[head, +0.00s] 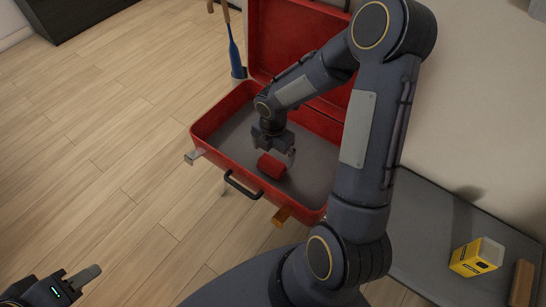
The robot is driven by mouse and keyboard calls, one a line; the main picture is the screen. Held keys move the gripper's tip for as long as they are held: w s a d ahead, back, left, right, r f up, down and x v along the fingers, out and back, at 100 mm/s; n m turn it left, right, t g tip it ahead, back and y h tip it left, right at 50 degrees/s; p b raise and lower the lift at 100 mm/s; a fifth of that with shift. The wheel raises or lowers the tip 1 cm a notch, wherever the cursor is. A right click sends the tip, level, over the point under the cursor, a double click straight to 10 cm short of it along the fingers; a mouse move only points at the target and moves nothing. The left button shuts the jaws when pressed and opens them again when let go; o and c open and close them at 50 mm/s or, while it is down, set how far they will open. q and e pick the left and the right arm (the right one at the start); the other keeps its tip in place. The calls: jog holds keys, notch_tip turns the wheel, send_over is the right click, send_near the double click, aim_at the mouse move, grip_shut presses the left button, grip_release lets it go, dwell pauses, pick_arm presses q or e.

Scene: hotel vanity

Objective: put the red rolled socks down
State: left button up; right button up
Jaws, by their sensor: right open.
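The red rolled socks (270,167) lie on the grey floor of the open red suitcase (212,122), near its front wall. My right gripper (276,153) reaches down into the suitcase, right at the socks. Its jaws are open; one finger shows beside the socks' right end. I cannot tell whether a finger still touches them. My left gripper (72,284) is at the bottom left corner, far from the suitcase and partly cut off by the frame. Its jaw opening is unclear.
The suitcase lid (285,40) stands up behind. A blue item (235,55) stands beyond the suitcase's left side. A yellow box (477,257) and a brown block (521,283) sit on the grey surface at right. My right arm hides part of the suitcase.

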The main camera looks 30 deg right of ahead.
aim_at(273, 160)
notch_tip(273, 160, up, 5)
jog(key=shift+p, duration=0.5)
jog(key=s+a+r+m+t+y, duration=0.2)
jog(key=s+r+m, duration=0.6)
jog(key=m, duration=0.4)
jog(key=s+a+r+m+t+y, duration=0.1)
jog(key=s+a+r+m+t, duration=0.2)
jog(key=s+r+m, duration=0.5)
jog(key=shift+s+a+r+m+t+y, duration=0.35)
jog(key=shift+s+a+m, duration=0.35)
jog(key=shift+m, duration=1.4)
